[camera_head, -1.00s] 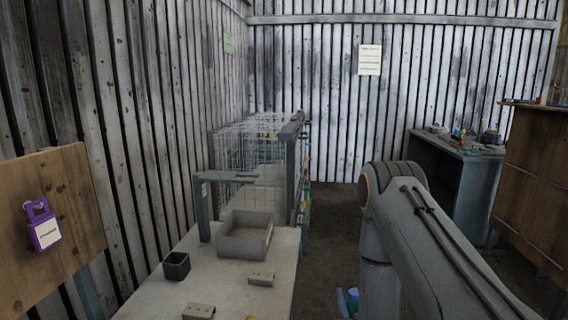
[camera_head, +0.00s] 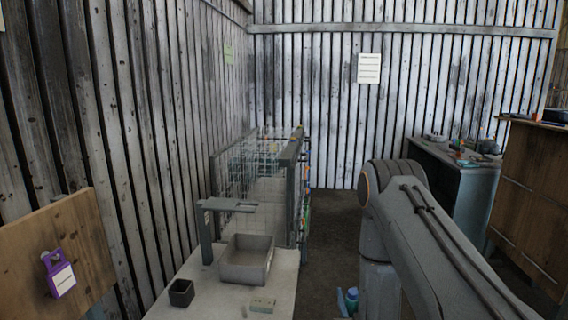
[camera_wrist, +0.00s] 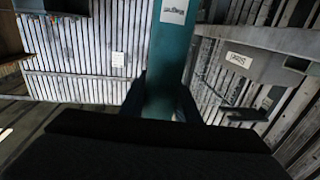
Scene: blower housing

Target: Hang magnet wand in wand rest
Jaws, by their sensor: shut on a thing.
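In the wrist view, my gripper (camera_wrist: 162,102) is shut on a long teal bar with a white label, which I take to be the magnet wand (camera_wrist: 170,50). The bar runs up out of the top of the picture, so its far end is hidden. In the head view my gripper and the wand are out of sight. A grey post with a flat arm on top (camera_head: 206,232) stands on the left bench, behind the grey tray; it may be the wand rest, but I cannot read a label there. A labelled grey bracket (camera_wrist: 262,68) shows right of the wand in the wrist view, apart from it.
The pale bench (camera_head: 205,300) holds a grey tray (camera_head: 246,260), a small dark cup (camera_head: 181,293) and a small block (camera_head: 262,305). A wire cage (camera_head: 265,170) stands behind. A purple tag (camera_head: 60,275) hangs on a wooden board. Open floor (camera_head: 335,225) lies right of the bench.

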